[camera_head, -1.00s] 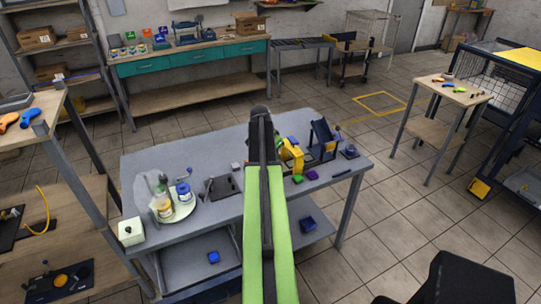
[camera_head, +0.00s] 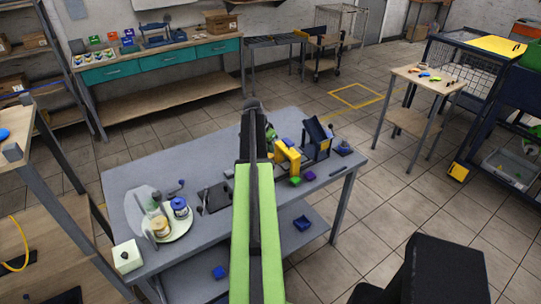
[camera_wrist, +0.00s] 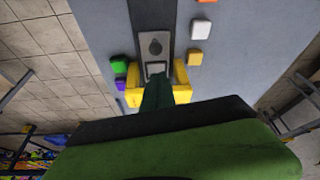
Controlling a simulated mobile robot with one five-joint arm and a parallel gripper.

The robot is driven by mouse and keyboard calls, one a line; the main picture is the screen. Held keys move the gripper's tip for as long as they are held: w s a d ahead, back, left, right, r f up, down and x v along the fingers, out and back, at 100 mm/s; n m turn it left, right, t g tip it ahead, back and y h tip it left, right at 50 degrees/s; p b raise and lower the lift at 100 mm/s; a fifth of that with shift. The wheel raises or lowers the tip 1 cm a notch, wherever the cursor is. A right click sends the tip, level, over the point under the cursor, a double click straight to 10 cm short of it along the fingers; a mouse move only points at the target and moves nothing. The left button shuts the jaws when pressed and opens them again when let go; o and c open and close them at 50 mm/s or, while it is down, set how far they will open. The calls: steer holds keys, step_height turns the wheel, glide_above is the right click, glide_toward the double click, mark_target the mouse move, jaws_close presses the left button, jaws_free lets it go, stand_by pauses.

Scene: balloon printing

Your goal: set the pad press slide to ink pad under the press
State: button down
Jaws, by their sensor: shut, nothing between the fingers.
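The pad press has a yellow frame (camera_head: 287,155) on the grey table, right of my arm. In the wrist view the yellow frame (camera_wrist: 133,96) stands on both sides of a grey slide plate (camera_wrist: 155,35) with a dark round spot and a pale square part. My gripper (camera_wrist: 157,88) shows as a narrow dark green shape between the frame's sides, over the near end of the plate. It is shut and holds nothing. Whether it touches the slide I cannot tell. In the head view my arm hides the gripper and part of the press.
A dark blue upright device (camera_head: 317,137) stands right of the press. Small green (camera_head: 295,181) and purple (camera_head: 310,176) blocks lie in front. A round tray (camera_head: 180,231) with jars and a white box (camera_head: 126,257) are at the table's left.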

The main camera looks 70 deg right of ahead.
steer(key=b+x, duration=0.8)
steer(key=x, duration=0.1)
steer(key=shift+s+f, duration=0.1)
steer(key=shift+f, duration=0.25)
steer(key=shift+r, duration=0.15)
